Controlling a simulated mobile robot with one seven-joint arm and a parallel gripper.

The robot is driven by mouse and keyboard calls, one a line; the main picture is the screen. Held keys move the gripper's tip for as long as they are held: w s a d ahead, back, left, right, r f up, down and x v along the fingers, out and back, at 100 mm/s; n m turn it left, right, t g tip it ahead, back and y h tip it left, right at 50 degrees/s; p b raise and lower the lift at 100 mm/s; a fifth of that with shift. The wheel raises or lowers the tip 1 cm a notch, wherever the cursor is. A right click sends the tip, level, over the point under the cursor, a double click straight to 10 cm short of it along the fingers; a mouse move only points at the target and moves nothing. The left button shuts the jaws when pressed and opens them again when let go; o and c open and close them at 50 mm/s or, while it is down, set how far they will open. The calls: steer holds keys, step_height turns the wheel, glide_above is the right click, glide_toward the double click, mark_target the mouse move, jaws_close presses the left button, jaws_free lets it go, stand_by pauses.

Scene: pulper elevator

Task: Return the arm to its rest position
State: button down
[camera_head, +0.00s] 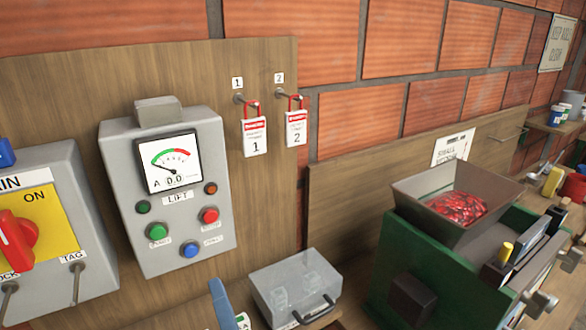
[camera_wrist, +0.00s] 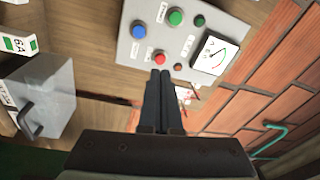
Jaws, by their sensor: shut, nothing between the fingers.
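My gripper (camera_wrist: 163,78) shows in the wrist view with its two dark fingers together and nothing between them. It points toward the wooden board, with the grey LIFT control box (camera_wrist: 180,35) beyond the fingertips. Neither my arm nor my gripper can be made out in the head view. Red-and-white tags partly show behind the fingers in the wrist view.
Tags 1 (camera_head: 255,136) and 2 (camera_head: 296,128) hang on hooks. The red MAIN switch (camera_head: 16,240) is at left, its pointer beside ON. A clear-lidded box (camera_head: 295,285) stands below. A green machine (camera_head: 420,255) with a hopper of red fruit (camera_head: 457,207) is at right.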

step_height(320, 180, up, 13)
steer(key=w+d+n+t+h, duration=0.1)
steer(key=w+d+n+t, duration=0.15)
steer(key=n, duration=0.25)
steer(key=s+d+r+n+t+h, duration=0.1)
steer(key=s+d+r+t+h, duration=0.1)
steer(key=r, duration=0.6)
steer(key=s+d+r+n+t+h, duration=0.2)
steer(key=s+d+r+t+h, duration=0.1)
steer(key=r, duration=0.4)
steer(key=s+d+r+n+t+h, duration=0.1)
steer(key=s+d+r+t+h, duration=0.2)
steer(key=r, duration=0.5)
steer(key=shift+s+d+r+n, duration=0.35)
steer(key=shift+s+d, duration=0.1)
steer(key=shift+s, duration=0.3)
